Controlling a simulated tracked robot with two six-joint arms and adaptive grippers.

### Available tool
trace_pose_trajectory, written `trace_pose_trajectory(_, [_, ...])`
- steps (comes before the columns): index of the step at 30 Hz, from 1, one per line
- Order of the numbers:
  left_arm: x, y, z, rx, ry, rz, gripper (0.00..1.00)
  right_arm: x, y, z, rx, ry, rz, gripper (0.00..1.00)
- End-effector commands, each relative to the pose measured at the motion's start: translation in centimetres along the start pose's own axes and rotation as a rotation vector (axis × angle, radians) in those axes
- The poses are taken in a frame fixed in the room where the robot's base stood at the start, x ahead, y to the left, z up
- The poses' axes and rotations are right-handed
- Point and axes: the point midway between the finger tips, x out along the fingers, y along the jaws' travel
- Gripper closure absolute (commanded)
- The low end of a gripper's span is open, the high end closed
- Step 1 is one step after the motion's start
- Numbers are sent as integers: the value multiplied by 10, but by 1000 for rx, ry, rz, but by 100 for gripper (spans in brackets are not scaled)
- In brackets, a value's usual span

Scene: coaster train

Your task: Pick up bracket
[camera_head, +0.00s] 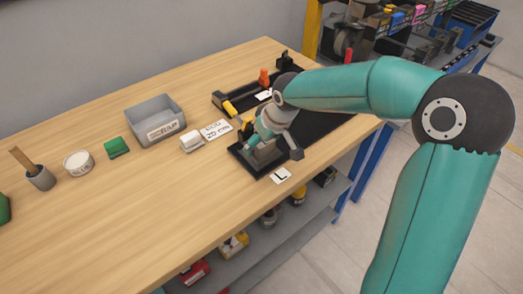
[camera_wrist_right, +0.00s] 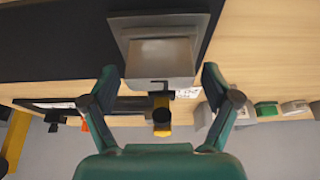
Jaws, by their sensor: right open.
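A grey block-like part, which looks like the bracket (camera_wrist_right: 160,58), sits in a black square tray (camera_wrist_right: 207,14) in the right wrist view. My right gripper (camera_wrist_right: 158,74) is open, with one finger on each side of the grey part and gaps visible between. In the head view my right gripper (camera_head: 267,150) is low over the black tray (camera_head: 277,173) near the table's front edge and hides most of the part. I cannot tell whether the fingers touch anything. My left gripper is not in view.
A card marked L (camera_head: 281,175) lies in front of the tray. A yellow and black piece (camera_wrist_right: 161,118) stands close by the grey part. A grey bin (camera_head: 153,108), a white block (camera_head: 191,142) and a green block (camera_head: 117,147) stand to the left. The front left tabletop is clear.

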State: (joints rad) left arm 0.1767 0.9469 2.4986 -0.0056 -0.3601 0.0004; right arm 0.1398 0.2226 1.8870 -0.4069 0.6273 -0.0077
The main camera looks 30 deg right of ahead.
Motion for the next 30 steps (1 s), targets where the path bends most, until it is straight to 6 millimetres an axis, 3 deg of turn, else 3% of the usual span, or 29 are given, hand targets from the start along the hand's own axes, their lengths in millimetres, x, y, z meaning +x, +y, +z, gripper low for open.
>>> trace_pose_trajectory(5, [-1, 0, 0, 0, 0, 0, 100, -1, 0, -1, 0, 0, 0, 16])
trace_pose_trajectory(20, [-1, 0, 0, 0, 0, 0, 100, -1, 0, 0, 1, 0, 0, 99])
trace_pose_trajectory(30, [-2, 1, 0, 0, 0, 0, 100, -4, 0, -2, 1, 3, 1, 99])
